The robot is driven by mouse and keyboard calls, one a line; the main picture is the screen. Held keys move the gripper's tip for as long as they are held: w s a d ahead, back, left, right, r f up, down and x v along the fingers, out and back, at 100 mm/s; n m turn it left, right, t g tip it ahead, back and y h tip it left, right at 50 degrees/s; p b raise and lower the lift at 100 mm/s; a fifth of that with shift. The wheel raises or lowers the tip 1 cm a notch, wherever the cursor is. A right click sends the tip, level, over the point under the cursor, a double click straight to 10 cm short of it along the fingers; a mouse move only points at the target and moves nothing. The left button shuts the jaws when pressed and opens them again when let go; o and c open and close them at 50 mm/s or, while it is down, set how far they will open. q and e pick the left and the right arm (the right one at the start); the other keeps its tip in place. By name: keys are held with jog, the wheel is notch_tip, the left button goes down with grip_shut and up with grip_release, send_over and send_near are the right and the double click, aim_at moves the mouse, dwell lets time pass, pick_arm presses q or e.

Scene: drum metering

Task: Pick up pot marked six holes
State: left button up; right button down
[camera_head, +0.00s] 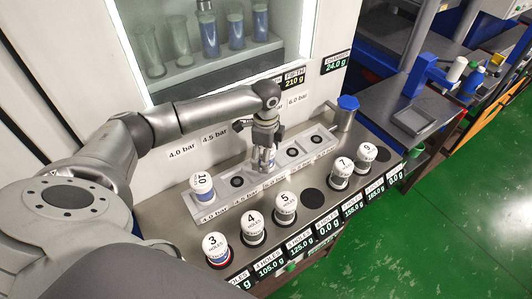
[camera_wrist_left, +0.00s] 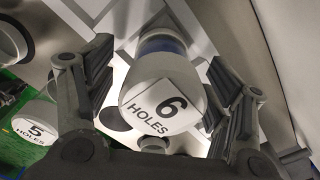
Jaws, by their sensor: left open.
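The pot marked 6 holes shows in the left wrist view (camera_wrist_left: 160,95) with a white lid labelled "6 HOLES" and a blue band beyond it. My left gripper (camera_wrist_left: 160,110) is open, with one finger on each side of this pot and visible gaps between. In the head view my left gripper (camera_head: 264,158) points down over the middle of the grey socketed rack (camera_head: 220,204). The pot there is mostly hidden by the fingers. My right gripper is not in view.
Pot 10 (camera_head: 202,184) stands at the rack's left end.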

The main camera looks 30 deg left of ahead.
pick_arm(q)
jog(key=shift+f, duration=0.35)
jog(key=shift+w+a+f, duration=0.1)
jog(key=shift+c, duration=0.4)
jog(key=c, duration=1.2)
jog(key=shift+c, duration=0.3)
